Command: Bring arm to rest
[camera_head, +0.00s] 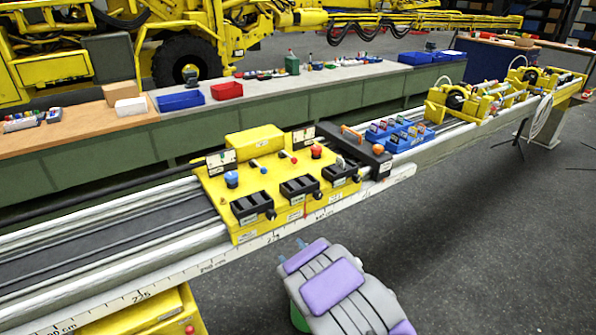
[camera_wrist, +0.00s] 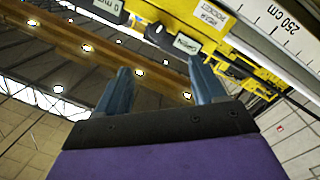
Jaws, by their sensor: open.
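My gripper (camera_wrist: 160,88) shows in the wrist view with its two blue-grey fingers spread apart and nothing between them. In the head view my grey and purple arm is at the bottom centre, in front of the rail and apart from the yellow block; the fingers are hard to make out there. The yellow block (camera_head: 292,213) sits on the boom rail with black pockets, knobs and small levers. Part of its labelled edge (camera_wrist: 213,15) also shows at the top of the wrist view, beyond the fingers.
The long rail (camera_head: 120,290) with a printed scale crosses the view. A blue tray (camera_head: 400,143) of small parts and yellow fixtures (camera_head: 470,105) stand farther along it. A bench with blue bins (camera_head: 181,100) and a red bin (camera_head: 227,90) runs behind. Floor at right is clear.

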